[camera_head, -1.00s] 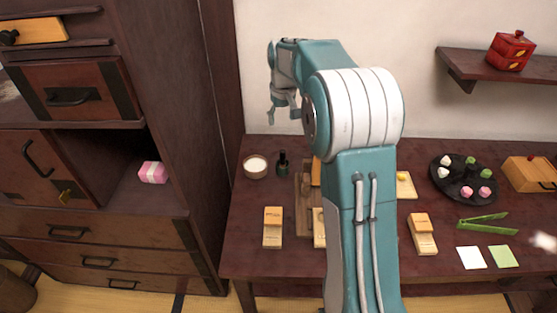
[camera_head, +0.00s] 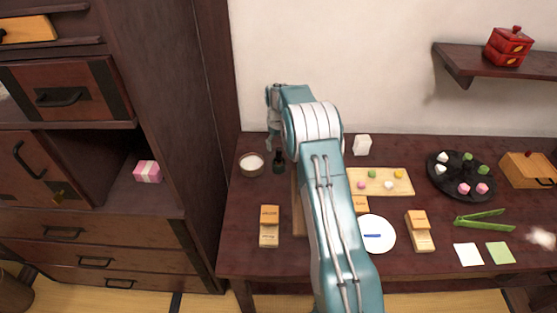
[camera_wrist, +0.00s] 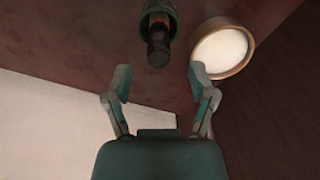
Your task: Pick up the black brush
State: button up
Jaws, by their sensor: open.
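A small dark upright item, seemingly the black brush in a dark green holder (camera_head: 279,163), stands at the back left of the table beside a bowl. In the wrist view the black brush (camera_wrist: 158,42) shows as a dark rounded stem in a green ring, just beyond the fingertips and roughly midway between them. My gripper (camera_wrist: 160,80) is open and empty, with its two fingers spread apart. In the head view my gripper (camera_head: 274,142) hangs fingers down close above the brush and partly overlaps it. Bristles cannot be made out.
A bowl with white contents (camera_head: 251,165) stands close left of the brush; in the wrist view the bowl (camera_wrist: 222,50) lies near the right finger. A dark cabinet (camera_head: 190,120) rises at the left. A board of sweets (camera_head: 400,188) and a white plate (camera_head: 388,242) lie right.

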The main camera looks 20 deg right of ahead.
aim_at(279, 156)
jog(key=f, duration=0.5)
jog(key=shift+s+f, duration=0.1)
jog(key=shift+s, duration=0.25)
grip_shut()
